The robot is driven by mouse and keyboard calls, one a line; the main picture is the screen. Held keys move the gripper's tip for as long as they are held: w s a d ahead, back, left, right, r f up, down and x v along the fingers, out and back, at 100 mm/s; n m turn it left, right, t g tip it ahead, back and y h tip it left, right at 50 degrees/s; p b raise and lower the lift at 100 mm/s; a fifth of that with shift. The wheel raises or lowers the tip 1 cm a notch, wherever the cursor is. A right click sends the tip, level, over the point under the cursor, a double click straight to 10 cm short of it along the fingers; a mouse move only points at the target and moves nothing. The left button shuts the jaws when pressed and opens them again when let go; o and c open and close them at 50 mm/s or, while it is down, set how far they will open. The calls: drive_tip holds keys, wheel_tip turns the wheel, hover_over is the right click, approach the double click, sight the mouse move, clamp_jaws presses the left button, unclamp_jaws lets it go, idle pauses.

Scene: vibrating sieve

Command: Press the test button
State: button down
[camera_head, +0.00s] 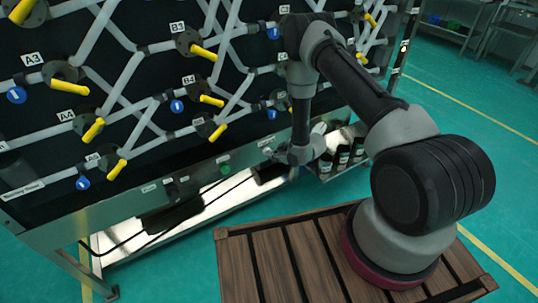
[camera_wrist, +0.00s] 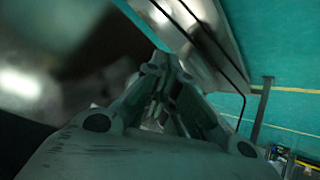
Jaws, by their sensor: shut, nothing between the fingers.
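A green round button (camera_head: 225,169) sits on the grey front rail of the valve panel, below the pipes. A small label is above it, too small to read, so I cannot tell whether it is the test button. My gripper (camera_head: 260,174) is at the rail, right of the green button and apart from it. In the wrist view my gripper (camera_wrist: 165,64) is shut and empty, its fingers together at the top middle. The green button does not show in the wrist view, and the rail behind my gripper is partly hidden by my arm.
A dark switch (camera_head: 172,191) is on the rail left of the green button. Yellow valve handles (camera_head: 203,52) stick out from the panel above. Green floor is open to the right.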

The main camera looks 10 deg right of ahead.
drive_tip(key=s+d, duration=0.2)
drive_tip(key=s, duration=0.3)
drive_tip(key=shift+s, duration=0.4)
idle(0.5)
drive_tip(key=s+d+f+m+g+h, duration=0.1)
drive_tip(key=s+d+f+g+h, duration=0.15)
drive_tip(key=s, duration=0.25)
drive_tip(key=s+d+f+m+g+h, duration=0.1)
drive_tip(key=s+d+f+g, duration=0.2)
drive_tip(key=s, duration=0.3)
drive_tip(key=s+d+r+m+g+h, duration=0.1)
drive_tip(key=s+d+r+m+g, duration=0.15)
drive_tip(key=r, duration=0.25)
drive_tip(key=s+d+r+m+g+h, duration=0.1)
drive_tip(key=s+d+r+m, duration=0.15)
drive_tip(key=r, duration=1.15)
drive_tip(key=s+d+r+m+g+h, duration=0.1)
drive_tip(key=s+d+r, duration=0.2)
drive_tip(key=r, duration=1)
drive_tip(key=s+r+m+t, duration=0.1)
drive_tip(key=s+r+t, duration=0.2)
drive_tip(key=r, duration=1.1)
drive_tip(key=s+r+m+t, duration=0.2)
drive_tip(key=s+r+t, duration=0.1)
drive_tip(key=s+r, duration=0.6)
wheel_tip(320, 180, up, 5)
drive_tip(key=shift+s+a+f+t+y, duration=0.15)
drive_tip(key=shift+s+a+t+y, duration=0.1)
drive_tip(key=shift+t+y, duration=0.2)
